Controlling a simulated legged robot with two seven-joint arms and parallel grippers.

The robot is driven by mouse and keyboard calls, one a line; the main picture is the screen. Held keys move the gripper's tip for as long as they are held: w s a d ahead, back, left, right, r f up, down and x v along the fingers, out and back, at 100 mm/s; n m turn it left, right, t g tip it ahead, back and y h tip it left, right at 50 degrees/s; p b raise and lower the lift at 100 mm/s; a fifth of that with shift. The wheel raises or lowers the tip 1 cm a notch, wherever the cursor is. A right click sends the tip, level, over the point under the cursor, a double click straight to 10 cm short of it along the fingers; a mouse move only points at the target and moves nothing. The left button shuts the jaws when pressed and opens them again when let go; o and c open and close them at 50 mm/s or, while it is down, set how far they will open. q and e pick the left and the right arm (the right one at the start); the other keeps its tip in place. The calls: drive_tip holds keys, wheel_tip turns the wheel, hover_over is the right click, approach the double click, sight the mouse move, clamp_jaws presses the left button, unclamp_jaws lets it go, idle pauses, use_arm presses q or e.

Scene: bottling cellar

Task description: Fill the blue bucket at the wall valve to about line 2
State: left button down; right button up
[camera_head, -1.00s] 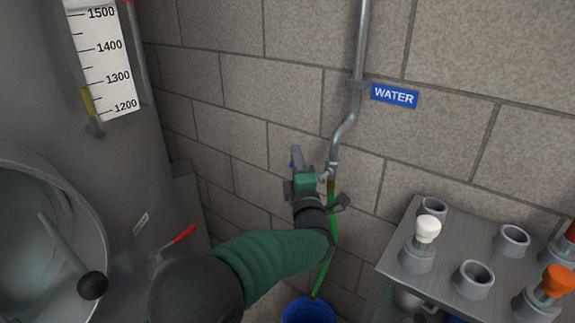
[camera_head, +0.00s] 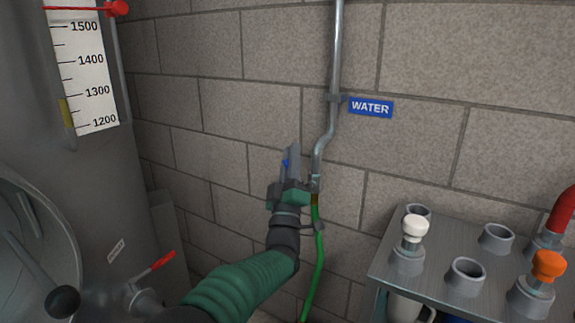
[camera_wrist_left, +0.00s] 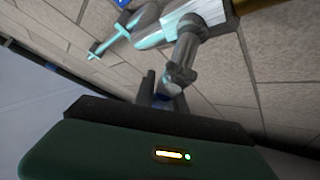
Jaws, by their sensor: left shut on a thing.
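The wall valve (camera_head: 315,184) sits at the lower end of a grey pipe (camera_head: 337,60), beside a blue WATER sign (camera_head: 370,107). A green hose (camera_head: 319,262) hangs down from it. My left gripper (camera_head: 290,163) is at the valve's left side, shut on a small blue part that looks like the valve handle. Only a bit of blue shows between the fingers in the left wrist view (camera_wrist_left: 162,97), with the grey valve body (camera_wrist_left: 184,55) just beyond. How far the handle is turned cannot be told. The bucket and its lines are out of view. My right gripper is not in view.
A grey metal rack (camera_head: 432,239) with several round sockets and white, orange and red topped fittings stands at right. A steel tank (camera_head: 85,175) with a level scale (camera_head: 83,75) and a red-handled lever (camera_head: 160,262) stands at left. The block wall is close behind the valve.

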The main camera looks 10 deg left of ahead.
use_arm(q)
drive_tip(key=shift+d+f+m+h, duration=0.1)
drive_tip(key=shift+d+m+h, duration=0.1)
drive_tip(key=shift+m+h, duration=0.3)
drive_tip(key=c, duration=1.5)
unclamp_jaws()
drive_tip(key=shift+o, duration=0.6)
drive_tip(key=p+v, duration=0.4)
drive_tip(key=v, duration=1.2)
drive_tip(key=shift+s+f, duration=0.2)
drive_tip(key=shift+f, duration=0.2)
